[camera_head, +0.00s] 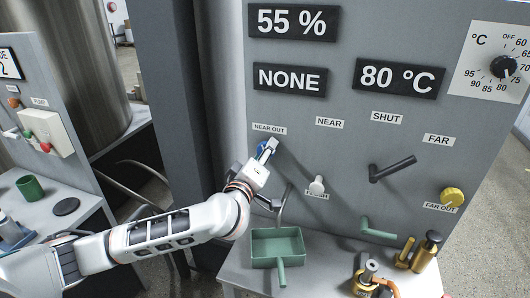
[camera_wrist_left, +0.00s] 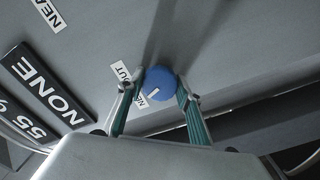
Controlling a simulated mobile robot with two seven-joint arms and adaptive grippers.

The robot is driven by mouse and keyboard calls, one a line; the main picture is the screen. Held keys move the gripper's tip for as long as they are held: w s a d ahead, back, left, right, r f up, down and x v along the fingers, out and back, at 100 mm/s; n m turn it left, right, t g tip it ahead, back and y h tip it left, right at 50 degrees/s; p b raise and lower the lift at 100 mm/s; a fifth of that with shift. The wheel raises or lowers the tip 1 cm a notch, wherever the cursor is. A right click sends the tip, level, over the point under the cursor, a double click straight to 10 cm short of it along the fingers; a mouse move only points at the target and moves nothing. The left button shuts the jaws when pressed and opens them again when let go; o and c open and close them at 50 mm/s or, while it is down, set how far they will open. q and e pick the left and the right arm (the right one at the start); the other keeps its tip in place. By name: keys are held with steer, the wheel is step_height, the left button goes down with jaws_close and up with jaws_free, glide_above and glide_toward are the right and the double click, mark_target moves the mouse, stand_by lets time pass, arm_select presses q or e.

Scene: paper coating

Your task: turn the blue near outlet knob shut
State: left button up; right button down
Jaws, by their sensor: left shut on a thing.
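The blue near outlet knob (camera_head: 261,148) sits on the grey panel just under the NEAR OUT label (camera_head: 269,128). In the left wrist view the round blue knob (camera_wrist_left: 164,83) shows a short white mark, slanted in the picture. My left gripper (camera_head: 267,149) reaches in from the left and is at the knob. Its two fingers (camera_wrist_left: 160,89) stand on either side of the knob, shut on it. The gripper hides part of the knob in the head view. My right gripper is not in view.
A black lever (camera_head: 392,168), a small white knob (camera_head: 317,185) and a yellow FAR OUT knob (camera_head: 452,196) are on the same panel to the right. Below stand a green tray (camera_head: 262,248) and brass tools (camera_head: 426,252). Displays read 55 %, NONE and 80 °C.

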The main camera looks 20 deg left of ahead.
arm_select(q)
steer(key=shift+f+m, duration=0.1)
steer(key=shift+m, duration=1.9)
steer(key=o, duration=1.1)
steer(key=s, duration=1.2)
steer(key=shift+a, duration=0.15)
